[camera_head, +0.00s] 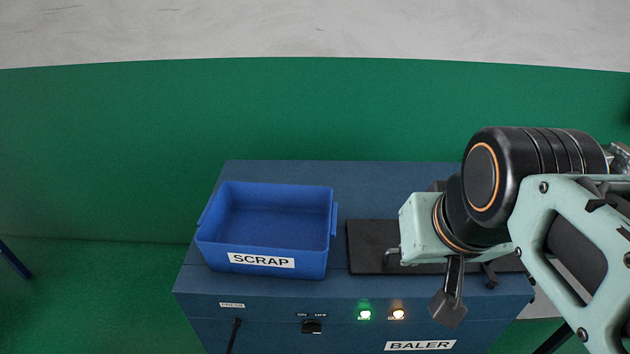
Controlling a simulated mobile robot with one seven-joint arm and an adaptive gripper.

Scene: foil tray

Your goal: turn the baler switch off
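The baler (350,290) is a dark blue cabinet with a white BALER label on its lower front. The baler switch (312,327) is a small black switch on the front panel, under the words ON and OFF. It is too small to tell which side it is set to. My gripper (450,308) hangs over the front edge, to the right of the switch and apart from it. One dark finger with a blocky tip shows clearly. The rest is partly hidden by my wrist, so its opening is unclear. I see nothing held.
A green lamp (365,314) and a warm white lamp (398,314) glow right of the switch. A black lever (235,336) stands left, below a PRESS label. An empty blue SCRAP bin (315,262) and a dark plate (365,245) lie on top.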

